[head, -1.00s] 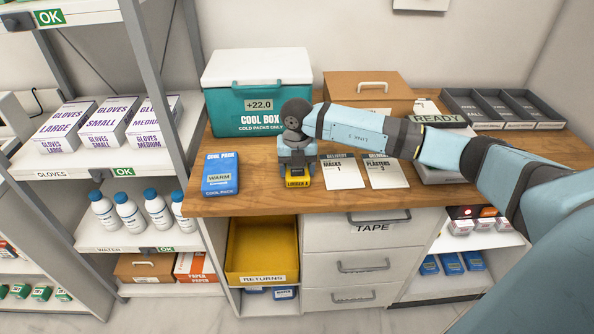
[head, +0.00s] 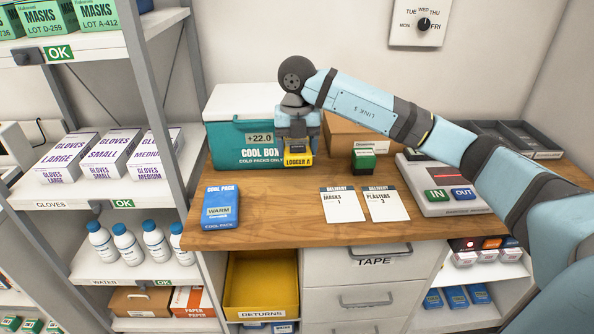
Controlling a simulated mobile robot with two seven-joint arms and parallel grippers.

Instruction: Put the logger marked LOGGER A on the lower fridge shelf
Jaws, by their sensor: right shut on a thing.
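My right gripper (head: 298,146) is shut on the yellow logger (head: 298,160), whose dark label reads LOGGER A. It holds the logger above the counter, in front of the right part of the cool box. The fingers point down and the arm comes in from the right. My left gripper is not in view. I cannot make out a fridge or its lower shelf in this view.
The teal cool box (head: 228,140) stands at the back left of the wooden counter (head: 280,215). A blue cool pack (head: 220,208), two delivery cards (head: 386,204) and a device with IN and OUT buttons (head: 442,204) lie on it. A yellow returns bin (head: 262,285) is below.

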